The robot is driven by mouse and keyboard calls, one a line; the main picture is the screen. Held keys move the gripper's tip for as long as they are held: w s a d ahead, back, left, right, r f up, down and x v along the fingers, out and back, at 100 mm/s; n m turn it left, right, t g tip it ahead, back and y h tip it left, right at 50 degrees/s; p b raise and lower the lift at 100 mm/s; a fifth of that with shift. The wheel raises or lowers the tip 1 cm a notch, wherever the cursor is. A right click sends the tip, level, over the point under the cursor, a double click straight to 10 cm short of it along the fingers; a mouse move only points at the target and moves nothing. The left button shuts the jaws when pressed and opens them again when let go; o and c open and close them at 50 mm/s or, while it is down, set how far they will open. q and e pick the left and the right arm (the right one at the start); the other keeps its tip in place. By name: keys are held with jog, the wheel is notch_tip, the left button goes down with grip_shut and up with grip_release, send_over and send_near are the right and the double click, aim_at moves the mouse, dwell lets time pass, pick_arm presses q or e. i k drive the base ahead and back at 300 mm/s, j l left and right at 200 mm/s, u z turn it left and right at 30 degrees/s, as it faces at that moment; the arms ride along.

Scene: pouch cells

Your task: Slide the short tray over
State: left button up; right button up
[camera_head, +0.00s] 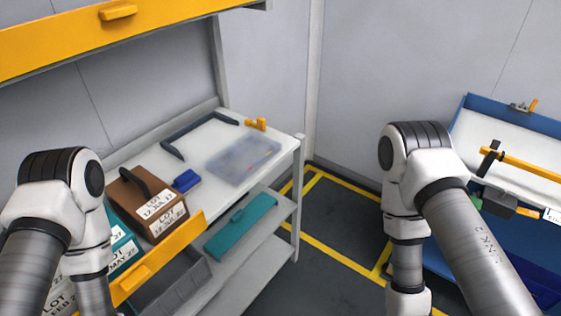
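A shallow translucent tray or box (243,158) with small coloured items in it lies on the white top shelf (214,137) near its right end. A flat teal tray or lid (240,226) with a handle lies on the shelf below. A grey bin (172,287) sits behind a yellow front rail (160,262). I cannot tell which of these is the short tray. Both my arms reach down past the bottom of the picture, the left one at the shelf's left end and the right one over the floor. Neither gripper shows.
A brown labelled case (147,204), teal labelled boxes (122,246) and a small blue block (186,181) crowd the left. A dark bracket (200,125) and yellow clip (256,124) stand at the back. A blue bench (520,140) is right; yellow-lined floor (335,215) between is clear.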

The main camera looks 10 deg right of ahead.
aim_at(237, 162)
jog(key=i+l+z, duration=0.55)
jog(key=z, duration=0.2)
